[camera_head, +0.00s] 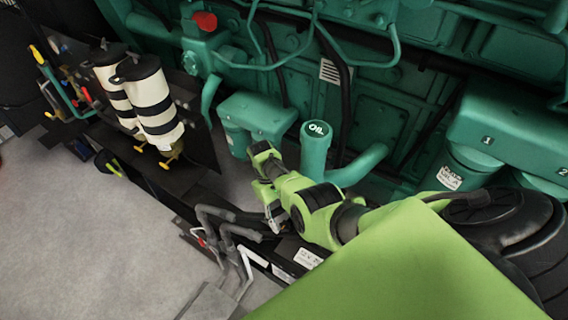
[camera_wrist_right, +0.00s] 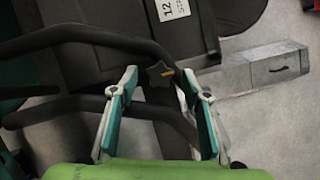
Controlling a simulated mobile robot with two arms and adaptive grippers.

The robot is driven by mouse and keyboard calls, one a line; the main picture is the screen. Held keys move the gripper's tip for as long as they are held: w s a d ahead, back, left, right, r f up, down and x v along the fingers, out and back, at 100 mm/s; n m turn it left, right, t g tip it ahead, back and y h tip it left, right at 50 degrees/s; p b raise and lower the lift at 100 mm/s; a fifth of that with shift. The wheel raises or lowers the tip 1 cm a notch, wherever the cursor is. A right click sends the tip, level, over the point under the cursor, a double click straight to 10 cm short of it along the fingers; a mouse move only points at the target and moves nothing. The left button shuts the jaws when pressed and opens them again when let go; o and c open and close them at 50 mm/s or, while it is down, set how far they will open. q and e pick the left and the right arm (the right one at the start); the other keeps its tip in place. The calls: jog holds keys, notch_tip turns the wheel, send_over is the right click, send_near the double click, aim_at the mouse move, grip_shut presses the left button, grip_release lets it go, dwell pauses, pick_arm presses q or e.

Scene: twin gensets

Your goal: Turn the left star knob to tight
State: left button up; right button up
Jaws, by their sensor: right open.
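A black star knob (camera_wrist_right: 160,74) with a yellow mark on it shows in the right wrist view. It appears between the tips of my right gripper (camera_wrist_right: 160,84), whose two fingers are spread apart. Dark space shows around the knob, and I cannot tell how far beyond the fingertips it lies. In the head view my right gripper (camera_head: 273,214) points down near the engine's base, behind bent dark hoses. The knob cannot be made out in the head view. My left gripper is not in view.
Thick black hoses (camera_wrist_right: 85,36) cross beside the knob. A black battery-like box with a "12" label (camera_wrist_right: 173,9) lies beyond it. The green engine has an oil filler (camera_head: 316,146). Striped canisters (camera_head: 153,103) stand left. Grey floor (camera_head: 80,240) is clear at lower left.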

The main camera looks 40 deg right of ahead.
jog(key=v, duration=1)
jog(key=shift+r, duration=0.35)
